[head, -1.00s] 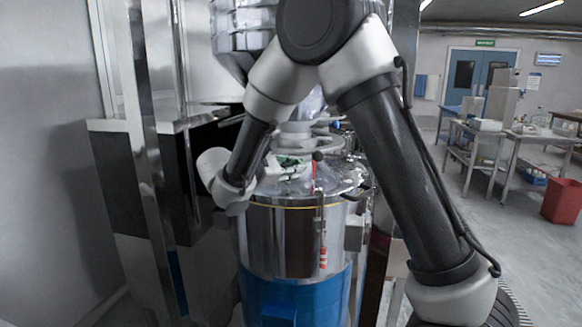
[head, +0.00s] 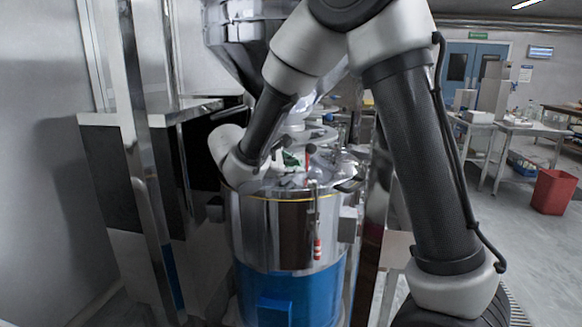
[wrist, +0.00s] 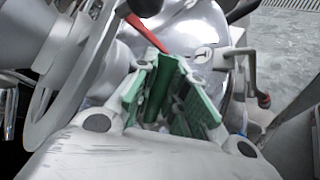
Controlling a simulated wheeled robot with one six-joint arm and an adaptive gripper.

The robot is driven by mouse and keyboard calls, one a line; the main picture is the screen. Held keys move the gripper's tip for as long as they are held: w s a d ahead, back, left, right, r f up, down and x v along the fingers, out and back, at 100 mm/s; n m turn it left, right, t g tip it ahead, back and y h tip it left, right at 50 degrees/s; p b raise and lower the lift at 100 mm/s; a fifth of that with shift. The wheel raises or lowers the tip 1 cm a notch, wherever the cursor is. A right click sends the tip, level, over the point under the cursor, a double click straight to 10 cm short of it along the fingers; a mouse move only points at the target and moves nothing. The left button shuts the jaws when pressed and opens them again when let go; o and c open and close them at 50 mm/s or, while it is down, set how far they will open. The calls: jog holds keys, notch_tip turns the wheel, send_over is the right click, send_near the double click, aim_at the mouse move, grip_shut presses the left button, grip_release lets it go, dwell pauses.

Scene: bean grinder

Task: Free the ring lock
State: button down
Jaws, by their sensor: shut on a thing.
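The steel drum (head: 275,232), with a blue lower part, stands upright under the grinder hopper (head: 232,45). A thin yellow line runs around its upper edge. A red lever (head: 309,152) rises at the lid's front; it also shows in the wrist view (wrist: 146,36). My gripper (head: 290,158) is over the lid, left of the red lever. In the wrist view its green-padded fingers (wrist: 168,62) meet the lever's end and appear shut on it. The exact contact is partly hidden.
A steel post (head: 140,150) and dark cabinet stand close on the left. Benches (head: 510,127), a red bin (head: 555,190) and blue doors lie behind on the right. Open floor shows at right. My arm hides part of the grinder.

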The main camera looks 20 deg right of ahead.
jog(key=c, duration=1.7)
grip_release()
jog(key=shift+a, duration=0.1)
jog(key=v, duration=1.2)
